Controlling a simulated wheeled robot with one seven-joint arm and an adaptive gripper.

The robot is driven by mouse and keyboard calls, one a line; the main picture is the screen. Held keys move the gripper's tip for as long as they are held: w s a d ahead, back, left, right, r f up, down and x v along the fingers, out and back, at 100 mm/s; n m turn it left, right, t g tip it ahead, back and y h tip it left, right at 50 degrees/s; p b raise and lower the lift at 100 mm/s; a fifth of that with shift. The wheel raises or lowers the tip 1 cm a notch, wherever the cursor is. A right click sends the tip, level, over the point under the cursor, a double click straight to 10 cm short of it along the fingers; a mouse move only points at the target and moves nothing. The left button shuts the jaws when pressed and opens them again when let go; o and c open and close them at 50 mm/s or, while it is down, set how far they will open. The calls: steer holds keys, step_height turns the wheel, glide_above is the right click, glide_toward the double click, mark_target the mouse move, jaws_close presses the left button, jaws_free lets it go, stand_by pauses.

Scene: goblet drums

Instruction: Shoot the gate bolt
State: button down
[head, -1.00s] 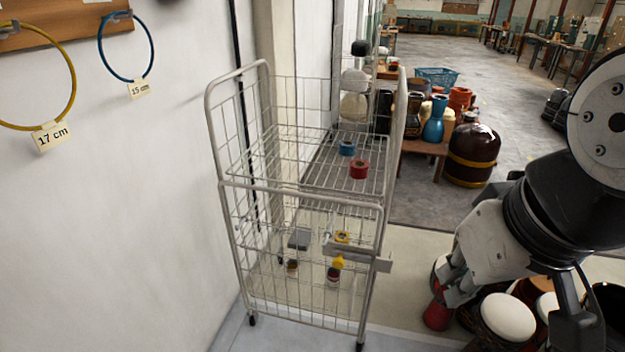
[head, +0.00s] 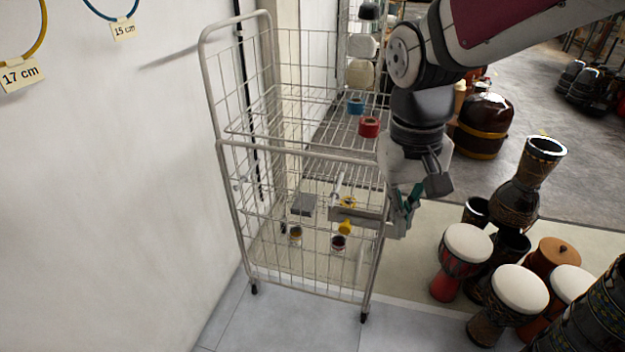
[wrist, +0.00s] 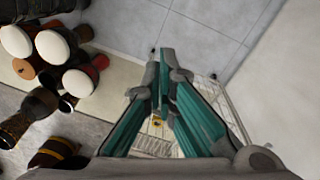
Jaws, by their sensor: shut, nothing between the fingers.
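The gate bolt's grey bar or plate (head: 357,214) lies across the front right of a wire cage trolley (head: 300,152), in the head view. A thin pale rod (head: 338,187) stands up near its left end; I cannot tell whether it is the bolt's handle. My gripper (head: 403,214) points down just beside the bar's right end, at the cage's right post. Its teal fingers are shut and empty. I cannot tell whether they touch the bar. In the wrist view the fingertips (wrist: 166,58) meet, and the bolt cannot be made out.
Tape rolls, one red (head: 369,127) and one blue (head: 355,106), sit on the cage's upper shelf. Small tins and a grey box (head: 303,204) are lower inside. Goblet drums (head: 466,248) crowd the floor at right. A white wall (head: 120,190) borders the left. Floor before the cage is clear.

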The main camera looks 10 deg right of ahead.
steer(key=w+a+f+n+h+b, duration=0.1)
steer(key=w+a+f+h+b, duration=0.3)
steer(key=w+f, duration=0.55)
steer(key=w+a+f+h+b, duration=0.2)
steer(key=w+f+h+b, duration=0.3)
steer(key=f, duration=0.7)
steer(key=w+a+f+n+t+h+b, duration=0.2)
steer(key=w+a+f+t+b, duration=0.1)
steer(key=a, duration=0.4)
steer(key=w+a+f+n+t+h+b, duration=0.1)
steer(key=w+a+f+t+h+b, duration=0.1)
steer(key=w+a+f+t+b, duration=0.1)
steer(key=w+a+f+t, duration=0.1)
steer(key=w+a+t, duration=0.1)
steer(key=w+a, duration=0.1)
steer(key=shift+a+f+n+h, duration=0.25)
steer(key=shift+a+n+h, duration=0.1)
steer(key=shift+n+h, duration=0.05)
steer(key=s+d+b+x, duration=0.1)
steer(key=b+x, duration=0.3)
steer(key=x, duration=0.9)
steer(key=shift+s, duration=0.65)
